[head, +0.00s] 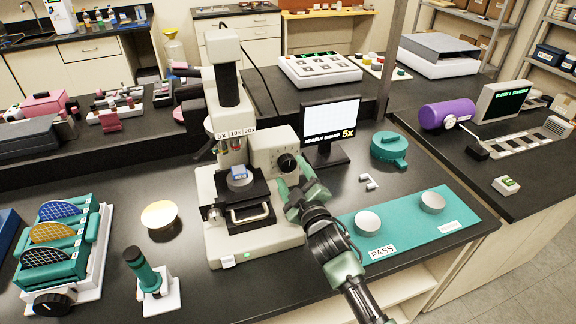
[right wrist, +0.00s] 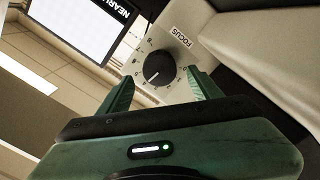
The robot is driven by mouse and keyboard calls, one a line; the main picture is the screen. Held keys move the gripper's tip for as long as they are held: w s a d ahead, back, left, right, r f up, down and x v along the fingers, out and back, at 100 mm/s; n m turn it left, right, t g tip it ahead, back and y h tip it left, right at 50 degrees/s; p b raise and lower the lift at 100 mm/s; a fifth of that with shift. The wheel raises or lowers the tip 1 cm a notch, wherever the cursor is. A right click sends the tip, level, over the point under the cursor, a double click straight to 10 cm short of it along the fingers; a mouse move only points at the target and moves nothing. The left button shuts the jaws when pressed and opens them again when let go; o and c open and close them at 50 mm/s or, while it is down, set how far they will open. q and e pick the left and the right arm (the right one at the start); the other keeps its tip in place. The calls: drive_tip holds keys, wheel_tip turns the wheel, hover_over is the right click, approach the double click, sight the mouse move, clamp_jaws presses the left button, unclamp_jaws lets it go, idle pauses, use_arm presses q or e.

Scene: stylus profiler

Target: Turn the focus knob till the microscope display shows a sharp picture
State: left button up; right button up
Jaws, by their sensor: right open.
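My right gripper (head: 296,176) is open at the knob. In the right wrist view its fingers stand on either side of the knob, with gaps visible; contact cannot be told. My left gripper is not in view.
A teal mat (head: 400,235) with two pale discs and a PASS label lies right of my right arm. A teal round container (head: 390,148) stands behind it. A wafer rack (head: 65,245), gold disc (head: 160,214) and teal-handled tool (head: 148,275) stand left of the microscope.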

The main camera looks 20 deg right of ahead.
sight(288, 166)
drive_tip(key=w, duration=0.3)
drive_tip(key=shift+w, duration=0.15)
drive_tip(key=c, duration=1.4)
drive_tip(key=m+p, duration=0.1)
drive_tip(key=m, duration=0.2)
drive_tip(key=shift+m, duration=0.7)
drive_tip(key=o, duration=1.4)
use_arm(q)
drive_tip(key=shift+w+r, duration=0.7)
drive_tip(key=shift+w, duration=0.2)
